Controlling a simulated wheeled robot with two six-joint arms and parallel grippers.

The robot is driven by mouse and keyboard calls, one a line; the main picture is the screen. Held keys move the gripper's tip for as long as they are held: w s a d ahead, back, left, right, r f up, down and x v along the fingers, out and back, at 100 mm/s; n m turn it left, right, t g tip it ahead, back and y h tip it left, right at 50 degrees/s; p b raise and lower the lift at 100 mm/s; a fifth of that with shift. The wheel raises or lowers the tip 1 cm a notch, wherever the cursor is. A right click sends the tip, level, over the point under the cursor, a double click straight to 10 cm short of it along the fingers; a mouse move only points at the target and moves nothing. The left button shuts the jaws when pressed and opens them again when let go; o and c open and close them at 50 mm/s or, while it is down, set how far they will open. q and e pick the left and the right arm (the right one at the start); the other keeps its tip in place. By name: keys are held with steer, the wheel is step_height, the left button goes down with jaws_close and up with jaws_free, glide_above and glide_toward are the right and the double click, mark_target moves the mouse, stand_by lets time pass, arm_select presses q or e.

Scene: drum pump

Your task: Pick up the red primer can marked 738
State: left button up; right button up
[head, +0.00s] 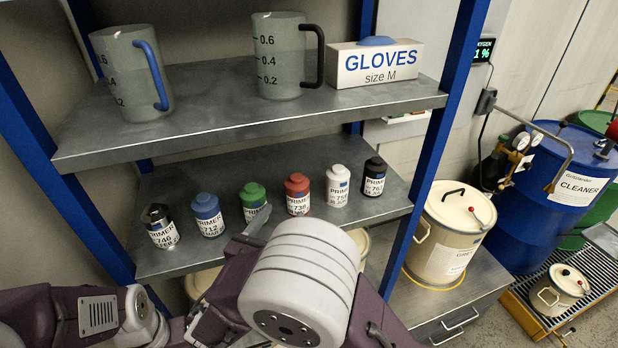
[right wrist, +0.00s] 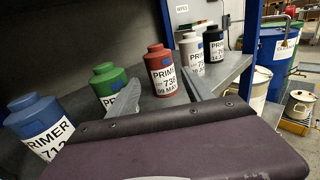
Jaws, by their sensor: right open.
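The red primer can marked 738 (head: 297,193) stands upright on the lower grey shelf, between the green can (head: 252,198) and the white can (head: 337,186). In the right wrist view the red can (right wrist: 160,66) appears beyond and between the two spread fingers of my right gripper (right wrist: 163,80). The gripper is open and empty, and I see no finger touching the can. In the head view my right wrist hides most of this gripper; one grey finger shows in front of the green can. My left arm shows at lower left, but its gripper is not visible.
Grey 746 (head: 160,228), blue 712 (head: 208,216) and black (head: 374,177) cans share the row with narrow gaps. The upper shelf (head: 200,113) overhangs, holding jugs and a glove box (head: 375,66). A blue post (head: 428,140) borders the right side.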

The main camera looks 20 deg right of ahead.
mark_target(292, 196)
steer(key=shift+s+a+r, duration=0.1)
steer(key=shift+r, duration=0.4)
steer(key=x, duration=0.2)
steer(key=shift+w+f+p, duration=0.15)
steer(key=shift+w+p, duration=0.1)
steer(key=shift+p, duration=0.05)
steer(key=shift+w+d+f, duration=0.15)
steer(key=shift+w+d, duration=0.15)
steer(key=shift+d, duration=0.1)
steer(key=p+x, duration=0.1)
steer(key=x, duration=0.3)
steer(key=shift+w, duration=0.1)
steer(key=shift+w+d, duration=0.25)
steer(key=shift+w, duration=0.05)
steer(key=shift+s+a, duration=0.1)
steer(key=shift+s, duration=0.05)
steer(key=c, duration=1.1)
arm_select(q)
steer(key=shift+s+a+r, duration=0.15)
steer(key=shift+s+r, duration=0.1)
steer(key=shift+r, duration=0.2)
steer(key=shift+s+a+r, duration=0.15)
steer(key=shift+s+r, duration=0.05)
steer(key=shift+r, duration=0.25)
arm_select(e)
jaws_close()
